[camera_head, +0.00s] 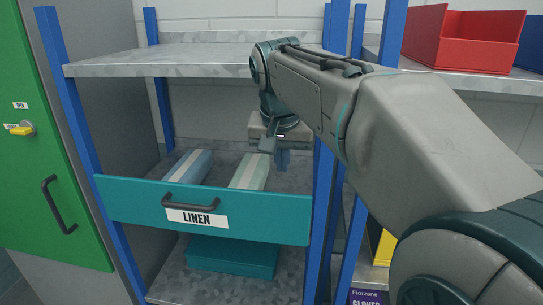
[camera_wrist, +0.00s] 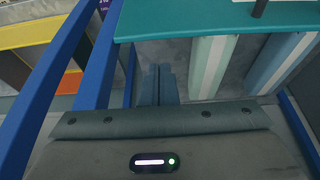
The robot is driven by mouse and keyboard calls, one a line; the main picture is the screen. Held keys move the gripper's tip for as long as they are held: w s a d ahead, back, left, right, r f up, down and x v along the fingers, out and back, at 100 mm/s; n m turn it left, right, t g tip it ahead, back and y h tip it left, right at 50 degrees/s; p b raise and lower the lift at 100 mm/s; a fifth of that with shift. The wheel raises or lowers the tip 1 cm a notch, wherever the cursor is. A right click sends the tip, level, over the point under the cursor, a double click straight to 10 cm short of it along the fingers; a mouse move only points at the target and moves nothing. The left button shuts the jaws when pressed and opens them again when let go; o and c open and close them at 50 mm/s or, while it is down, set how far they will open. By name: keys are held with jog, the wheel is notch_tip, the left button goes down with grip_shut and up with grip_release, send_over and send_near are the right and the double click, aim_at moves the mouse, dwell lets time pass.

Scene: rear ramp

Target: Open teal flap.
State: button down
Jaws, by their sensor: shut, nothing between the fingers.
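The teal flap (camera_head: 205,208) is a wide panel across the front of a shelf bay, with a dark bar handle (camera_head: 190,203) and a "LINEN" label. It stands roughly upright, and its upper edge is clear of the shelf above. My gripper (camera_head: 282,163) is shut and empty, pointing down behind the flap near its right end, by the blue post. In the wrist view my shut fingers (camera_wrist: 159,72) show beside the teal flap (camera_wrist: 215,18), apart from it in the picture. Whether they touch it cannot be told.
Striped folded linens (camera_head: 248,172) lie behind the flap. A grey shelf board (camera_head: 190,60) is above, and a teal box (camera_head: 230,258) is below. Blue posts (camera_head: 322,190) stand close right of my gripper. A green door (camera_head: 60,130) is at left, a red bin (camera_head: 470,40) upper right.

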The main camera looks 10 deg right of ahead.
jog(key=x, duration=0.7)
jog(key=shift+f+p, duration=0.2)
jog(key=shift+p, duration=0.2)
jog(key=shift+b, duration=0.4)
